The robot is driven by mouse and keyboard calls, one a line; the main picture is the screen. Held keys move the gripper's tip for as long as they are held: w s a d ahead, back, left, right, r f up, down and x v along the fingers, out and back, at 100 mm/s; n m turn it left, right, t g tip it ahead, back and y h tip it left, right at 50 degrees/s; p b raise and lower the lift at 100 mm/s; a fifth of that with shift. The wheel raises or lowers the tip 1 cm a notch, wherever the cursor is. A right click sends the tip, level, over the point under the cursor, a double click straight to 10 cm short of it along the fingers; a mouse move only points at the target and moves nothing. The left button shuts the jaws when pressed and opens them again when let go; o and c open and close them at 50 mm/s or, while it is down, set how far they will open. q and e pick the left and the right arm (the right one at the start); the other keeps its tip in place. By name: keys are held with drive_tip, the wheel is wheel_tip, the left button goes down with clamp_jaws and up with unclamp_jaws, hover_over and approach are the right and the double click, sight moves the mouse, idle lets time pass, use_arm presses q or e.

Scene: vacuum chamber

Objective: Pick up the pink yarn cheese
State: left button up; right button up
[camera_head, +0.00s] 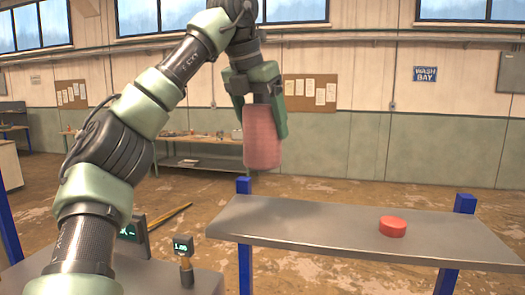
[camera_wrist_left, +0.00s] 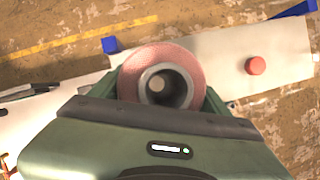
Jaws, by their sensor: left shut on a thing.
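The pink yarn cheese (camera_head: 261,140) is a pink cylinder, hanging upright in my left gripper (camera_head: 262,108). The gripper is shut on it, with a finger on either side. It is held in the air, above the level of the grey table and near its left end in the head view. In the left wrist view the yarn cheese (camera_wrist_left: 190,60) shows from its end as a pink ring around a grey hollow core. My right gripper is in neither view.
A grey metal table (camera_head: 330,226) with blue posts stands ahead. A short red cylinder (camera_head: 392,226) sits on its right part. A lower grey surface (camera_head: 205,283) at front left carries a small device with a lit display (camera_head: 184,246). A workbench (camera_head: 205,142) stands at the back wall.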

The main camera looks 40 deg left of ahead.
use_arm(q)
wheel_tip(320, 180, up, 9)
idle(0.8)
idle(0.6)
